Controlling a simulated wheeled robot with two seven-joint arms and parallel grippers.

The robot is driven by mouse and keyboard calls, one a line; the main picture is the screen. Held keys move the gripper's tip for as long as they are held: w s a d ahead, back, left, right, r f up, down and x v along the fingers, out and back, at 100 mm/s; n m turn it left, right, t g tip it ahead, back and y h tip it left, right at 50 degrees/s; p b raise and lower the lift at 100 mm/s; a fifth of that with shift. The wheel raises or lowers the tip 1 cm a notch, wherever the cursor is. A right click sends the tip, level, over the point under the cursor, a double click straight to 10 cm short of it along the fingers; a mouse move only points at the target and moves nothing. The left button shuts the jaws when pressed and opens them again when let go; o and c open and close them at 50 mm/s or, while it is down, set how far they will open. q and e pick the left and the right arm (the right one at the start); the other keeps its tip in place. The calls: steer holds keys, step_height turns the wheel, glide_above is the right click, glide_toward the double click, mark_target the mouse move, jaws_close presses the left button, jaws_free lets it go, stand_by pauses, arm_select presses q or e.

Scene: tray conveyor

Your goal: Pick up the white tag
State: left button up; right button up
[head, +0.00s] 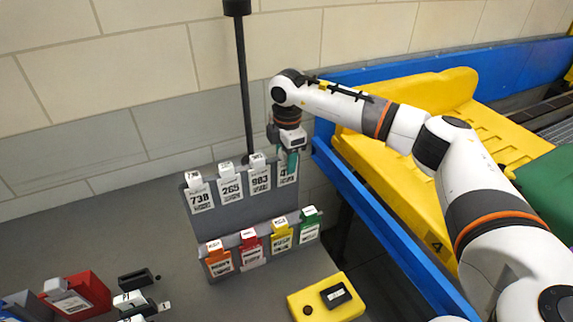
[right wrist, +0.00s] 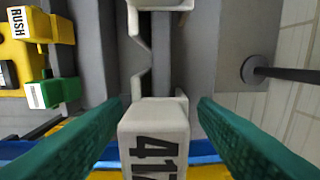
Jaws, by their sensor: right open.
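Several white tags hang in a row on the upper rail of a grey rack (head: 245,210). The rightmost white tag (head: 287,174), partly hidden by my right gripper (head: 291,158) in the head view, shows large black digits starting "417" in the right wrist view (right wrist: 152,150). My right gripper is open, and its two green fingers (right wrist: 160,105) stand on either side of this tag with a gap visible on each side. The other white tags read 738 (head: 199,197), 265 (head: 230,186) and 983 (head: 259,177). My left gripper cannot be made out.
Orange (head: 218,261), red (head: 251,250), yellow (head: 281,238) and green (head: 309,228) tags hang on the lower rail. A black pole (head: 243,90) rises behind the rack. A blue conveyor rail (head: 372,217) with a yellow tray (head: 385,185) lies right. A red bin (head: 88,289) stands lower left.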

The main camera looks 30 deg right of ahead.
steer(key=c, duration=1.1)
arm_select(q)
steer(key=shift+s+f, duration=0.1)
steer(key=shift+s, duration=0.25)
arm_select(e)
steer(key=shift+o, duration=0.2)
steer(key=shift+r, duration=0.1)
